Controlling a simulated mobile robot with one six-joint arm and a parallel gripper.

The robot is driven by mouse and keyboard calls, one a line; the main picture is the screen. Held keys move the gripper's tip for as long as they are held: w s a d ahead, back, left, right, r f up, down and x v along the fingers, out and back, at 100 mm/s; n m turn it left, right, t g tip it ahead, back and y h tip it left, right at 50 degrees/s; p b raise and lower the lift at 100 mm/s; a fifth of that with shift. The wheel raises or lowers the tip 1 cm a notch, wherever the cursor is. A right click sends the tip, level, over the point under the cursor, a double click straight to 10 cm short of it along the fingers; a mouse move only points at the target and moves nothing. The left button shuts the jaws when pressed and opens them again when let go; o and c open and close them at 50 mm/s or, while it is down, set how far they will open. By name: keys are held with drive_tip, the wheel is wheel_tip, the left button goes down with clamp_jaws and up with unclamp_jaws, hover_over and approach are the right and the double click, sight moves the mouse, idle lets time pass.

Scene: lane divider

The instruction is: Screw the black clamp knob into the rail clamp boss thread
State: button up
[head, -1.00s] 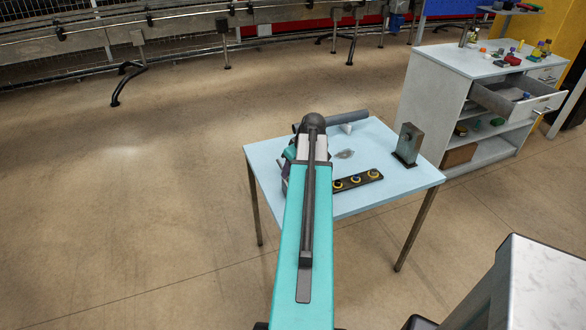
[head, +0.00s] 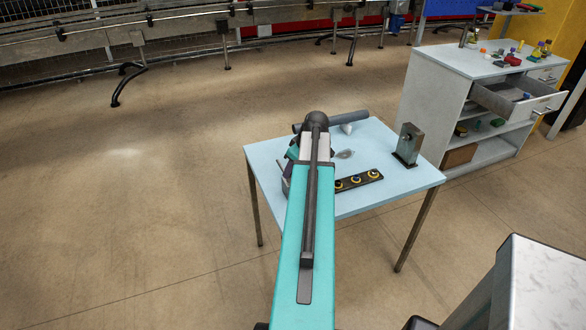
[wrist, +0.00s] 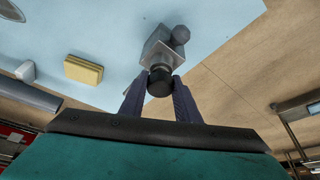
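In the wrist view the black clamp knob (wrist: 159,83) sits between the two fingertips of my gripper (wrist: 160,78), which is closed on its sides. The grey metal rail clamp (wrist: 161,48) is directly beyond the knob, with a dark rounded part at its upper right. The knob's far end meets the clamp's near face, where a dark collar shows. How deep any thread is engaged cannot be seen. In the head view my arm hides the gripper, the knob and most of the clamp area.
The light blue table (head: 390,198) holds a grey pipe (head: 345,121), a black strip with yellow rings (head: 358,180) and an upright grey block (head: 408,145). A yellow block (wrist: 83,70) shows in the wrist view. A grey cabinet (head: 440,100) with an open drawer stands at right.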

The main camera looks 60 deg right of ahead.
drive_tip(key=shift+o, duration=0.2)
drive_tip(key=shift+a+m, duration=0.1)
drive_tip(key=shift+m, duration=0.2)
drive_tip(key=shift+m+h, duration=0.3)
drive_tip(key=shift+m, duration=0.3)
drive_tip(key=shift+m+h, duration=0.3)
drive_tip(key=shift+m, duration=0.6)
drive_tip(key=shift+c, duration=0.2)
drive_tip(key=shift+m, duration=0.3)
drive_tip(key=shift+o, duration=0.2)
drive_tip(key=shift+m+g+h, duration=0.3)
drive_tip(key=shift+m+h, duration=0.1)
drive_tip(key=shift+m, duration=0.1)
